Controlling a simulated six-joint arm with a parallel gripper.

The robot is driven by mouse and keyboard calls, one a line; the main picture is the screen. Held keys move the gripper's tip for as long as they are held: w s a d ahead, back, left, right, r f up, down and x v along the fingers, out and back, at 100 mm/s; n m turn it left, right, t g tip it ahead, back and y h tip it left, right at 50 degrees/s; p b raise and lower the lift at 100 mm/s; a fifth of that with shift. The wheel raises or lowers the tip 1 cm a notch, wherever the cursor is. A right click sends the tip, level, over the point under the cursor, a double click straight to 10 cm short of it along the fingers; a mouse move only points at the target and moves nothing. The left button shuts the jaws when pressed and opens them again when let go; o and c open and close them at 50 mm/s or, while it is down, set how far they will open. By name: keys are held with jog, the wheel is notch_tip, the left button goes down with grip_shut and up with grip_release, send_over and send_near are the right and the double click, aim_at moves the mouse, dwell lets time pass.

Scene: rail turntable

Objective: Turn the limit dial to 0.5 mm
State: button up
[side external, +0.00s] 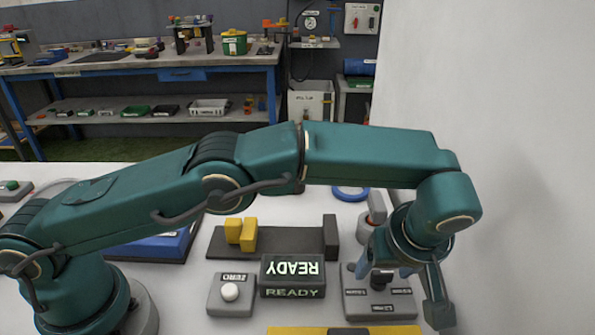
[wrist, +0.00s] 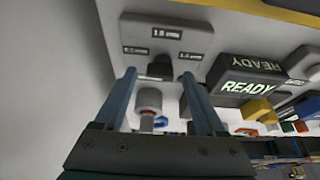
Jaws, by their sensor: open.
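The limit dial is a dark knob (side external: 380,279) on a grey plate (side external: 354,305) with small white-lettered dark labels, at the right of the work. In the wrist view the knob (wrist: 160,67) shows between my fingertips, below the plate's labels; one reads 1.0 mm, the others are too small to read surely. My gripper (side external: 408,285) points down over the dial plate, one finger on each side of the knob. The fingers (wrist: 158,73) are apart, and I cannot tell whether either touches the knob. The knob's pointing direction cannot be made out.
A READY display (side external: 291,270) and a box with a white button (side external: 230,292) stand left of the dial. Behind are yellow blocks (side external: 241,233) on a dark fixture and a grey post (side external: 376,207). A yellow strip (side external: 320,331) lies in front. A pale wall stands at right.

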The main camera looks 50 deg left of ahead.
aim_at(383, 275)
jog(key=shift+r, duration=2.1)
jog(key=a+r, duration=0.6)
jog(key=a, duration=0.5)
jog(key=shift+w+a+r, duration=0.3)
jog(key=shift+a+r, duration=0.05)
jog(key=shift+r, duration=0.05)
jog(key=shift+a, duration=0.1)
jog(key=s+a+r+t+h, duration=0.1)
jog(key=s+a+r+t, duration=0.1)
jog(key=s+a+r, duration=0.65)
jog(key=s+d+f+m+h, duration=0.1)
jog(key=s+f+m+h, duration=0.1)
jog(key=s+f+m, duration=0.5)
jog(key=s+m, duration=0.2)
jog(key=s, duration=0.1)
jog(key=shift+s+f+t, duration=0.3)
jog(key=shift+s+f, duration=0.05)
